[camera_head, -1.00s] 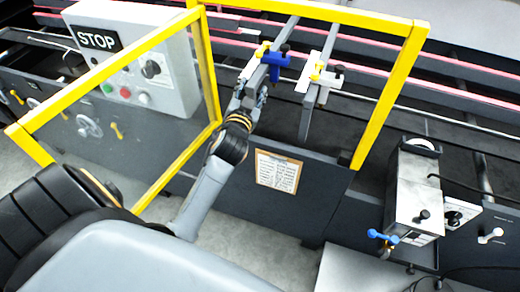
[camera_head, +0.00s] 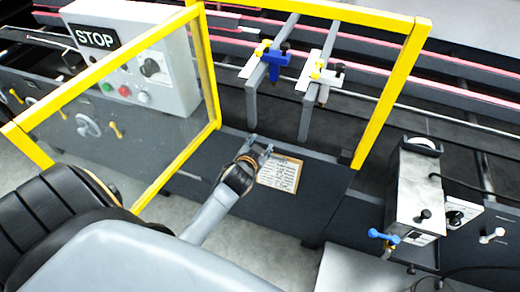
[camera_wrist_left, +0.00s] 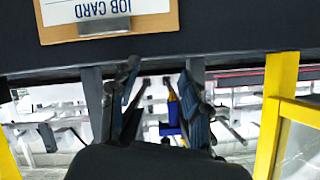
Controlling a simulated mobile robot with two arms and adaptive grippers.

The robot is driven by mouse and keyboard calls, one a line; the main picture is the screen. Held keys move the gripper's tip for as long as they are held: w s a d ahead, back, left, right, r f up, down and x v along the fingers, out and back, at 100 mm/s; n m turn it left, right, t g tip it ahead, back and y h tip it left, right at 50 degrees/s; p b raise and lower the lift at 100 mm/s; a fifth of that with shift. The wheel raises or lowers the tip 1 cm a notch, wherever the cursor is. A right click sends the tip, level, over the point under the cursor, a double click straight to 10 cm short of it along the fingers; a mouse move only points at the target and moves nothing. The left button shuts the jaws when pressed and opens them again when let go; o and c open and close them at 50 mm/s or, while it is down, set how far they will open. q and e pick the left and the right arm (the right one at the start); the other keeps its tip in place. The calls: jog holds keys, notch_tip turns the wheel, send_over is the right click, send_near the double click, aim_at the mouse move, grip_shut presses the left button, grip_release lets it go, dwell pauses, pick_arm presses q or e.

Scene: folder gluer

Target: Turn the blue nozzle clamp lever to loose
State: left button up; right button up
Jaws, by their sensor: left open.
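The blue nozzle clamp (camera_head: 276,58) sits on a grey bar at the upper middle of the head view, with a black knob and a small yellow part on it. A blue block with a yellow part (camera_wrist_left: 172,122) shows between my fingers in the left wrist view, some way beyond them. Which part is the lever, and its setting, is too small to tell. My left gripper (camera_head: 260,146) is open and empty, in front of and below the clamp, near the clipboard. Its spread fingers show in the left wrist view (camera_wrist_left: 160,85). My right gripper is not in view.
A white clamp (camera_head: 326,75) sits on the neighbouring bar. A yellow guard frame (camera_head: 385,95) stands around the opening. A job card clipboard (camera_head: 280,173) is on the dark front panel. A machine unit with a blue-handled part (camera_head: 384,237) stands at the right.

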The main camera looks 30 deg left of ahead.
pick_arm(q)
jog(key=shift+g+h, duration=0.3)
jog(key=shift+g, duration=0.2)
jog(key=f, duration=0.1)
jog(key=s+d+f, duration=0.1)
jog(key=f, duration=0.3)
jog(key=shift+s+d+f, duration=0.1)
jog(key=shift+s+d, duration=0.05)
jog(key=shift+s, duration=0.25)
jog(key=shift+c, duration=0.4)
